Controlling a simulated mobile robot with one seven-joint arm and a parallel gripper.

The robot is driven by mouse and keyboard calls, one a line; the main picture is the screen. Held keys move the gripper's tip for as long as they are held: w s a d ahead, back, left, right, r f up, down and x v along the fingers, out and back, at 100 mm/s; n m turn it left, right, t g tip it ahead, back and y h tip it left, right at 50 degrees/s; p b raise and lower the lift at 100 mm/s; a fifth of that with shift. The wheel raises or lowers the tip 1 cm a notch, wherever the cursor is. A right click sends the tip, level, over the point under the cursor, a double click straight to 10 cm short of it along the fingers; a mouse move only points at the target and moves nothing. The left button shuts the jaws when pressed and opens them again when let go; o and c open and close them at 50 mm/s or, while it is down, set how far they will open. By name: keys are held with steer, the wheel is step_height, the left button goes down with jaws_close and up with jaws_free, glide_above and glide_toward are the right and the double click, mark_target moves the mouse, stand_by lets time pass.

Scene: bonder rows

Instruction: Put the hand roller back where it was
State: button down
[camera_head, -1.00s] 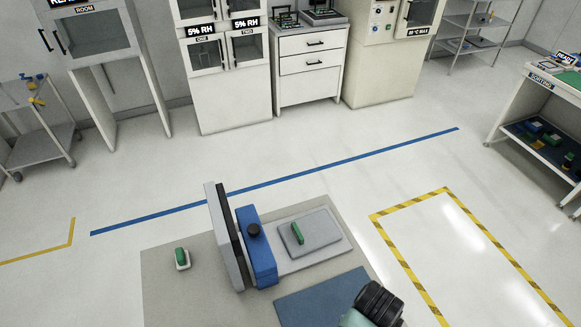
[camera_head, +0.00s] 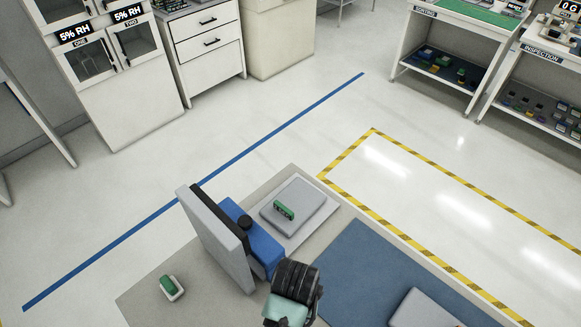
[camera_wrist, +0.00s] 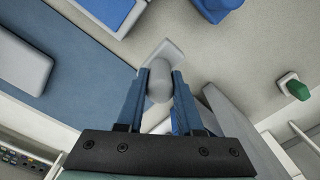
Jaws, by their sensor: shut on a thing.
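My gripper (camera_wrist: 160,78) is shut on a pale grey, rounded thing, which I take to be the hand roller (camera_wrist: 161,52). It sits between the blue fingertips, with a wider part beyond them. Whether it touches the bench I cannot tell. In the head view my dark wrist shows at the bottom middle, and the fingers and roller are hidden. The bench (camera_head: 160,310) carries a blue mat (camera_head: 365,265), which also shows in the wrist view (camera_wrist: 85,75).
A grey upright panel (camera_head: 215,238) and a blue block with a black knob (camera_head: 262,245) stand on the bench. A green piece lies on a grey pad (camera_head: 305,200). Another grey pad (camera_head: 423,310) lies on the mat. Open floor surrounds the bench.

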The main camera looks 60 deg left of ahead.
steer(key=shift+f, duration=2.55)
steer(key=shift+f, duration=0.15)
steer(key=c, duration=0.6)
jaws_free()
steer(key=shift+o, duration=0.2)
step_height(320, 180, up, 12)
steer(key=shift+r, duration=0.2)
